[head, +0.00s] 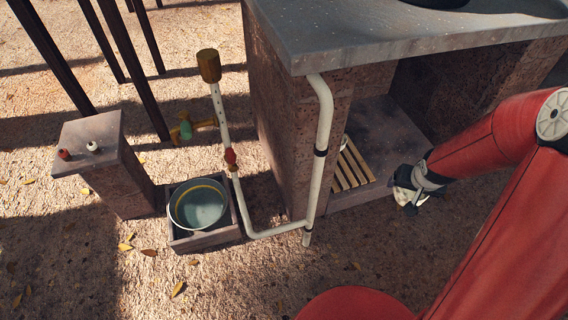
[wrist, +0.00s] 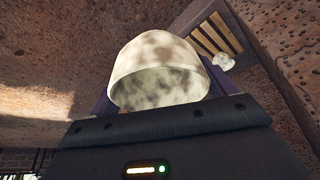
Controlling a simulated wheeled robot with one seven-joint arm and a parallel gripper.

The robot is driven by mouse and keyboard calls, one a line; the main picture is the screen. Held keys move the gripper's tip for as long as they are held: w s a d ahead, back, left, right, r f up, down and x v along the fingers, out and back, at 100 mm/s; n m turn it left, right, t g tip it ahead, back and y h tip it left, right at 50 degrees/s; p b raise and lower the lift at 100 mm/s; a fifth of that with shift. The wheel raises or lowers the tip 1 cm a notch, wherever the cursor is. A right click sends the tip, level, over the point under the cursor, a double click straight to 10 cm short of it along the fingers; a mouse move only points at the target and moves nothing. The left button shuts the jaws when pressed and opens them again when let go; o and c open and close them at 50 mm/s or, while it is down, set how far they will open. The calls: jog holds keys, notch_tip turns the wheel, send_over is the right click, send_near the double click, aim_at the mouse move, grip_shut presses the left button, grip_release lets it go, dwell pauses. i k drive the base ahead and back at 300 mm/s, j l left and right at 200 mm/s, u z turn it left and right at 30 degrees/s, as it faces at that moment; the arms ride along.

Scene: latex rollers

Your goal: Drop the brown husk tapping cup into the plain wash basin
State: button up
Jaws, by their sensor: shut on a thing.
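My gripper (head: 408,188) is low beside the open shelf bay of the stone bench. In the wrist view it is shut on a cup (wrist: 160,70), which is cream-coloured with brown-grey blotches, not plain brown. The cup's open mouth faces the wrist camera and looks empty. In the head view the cup is mostly hidden by the gripper. A round grey-blue basin (head: 199,206) with a yellowish rim sits in a square stone trough (head: 205,238), well to the left of my gripper beyond the bench leg. No plainly brown cup is in view.
A stone bench (head: 400,40) and a white standpipe (head: 319,150) with a red valve (head: 231,157) stand between my gripper and the basin. A wooden slatted rack (head: 352,168) is in the bay, with a small whitish object (wrist: 222,62) beside it. A low pillar (head: 120,180) stands left.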

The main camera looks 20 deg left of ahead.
aim_at(206, 213)
jog(key=k+j+z, duration=0.1)
jog(key=z, duration=0.35)
jog(key=k+j+z, duration=0.1)
jog(key=j+z, duration=0.15)
jog(key=z, duration=0.2)
jog(key=k+j+z, duration=0.1)
jog(key=z, duration=0.3)
jog(key=k+z, duration=0.2)
jog(key=z, duration=0.25)
jog(key=k+j+z, duration=0.15)
jog(key=k, duration=0.15)
jog(key=k+j+z, duration=0.2)
jog(key=k+j+u, duration=0.15)
jog(key=k+u, duration=0.3)
jog(key=k+j+u, duration=0.2)
jog(key=u, duration=0.2)
jog(key=k+j+u, duration=0.25)
jog(key=u, duration=0.2)
jog(key=i+j+u, duration=0.35)
jog(key=i+j, duration=0.05)
jog(key=j, duration=0.05)
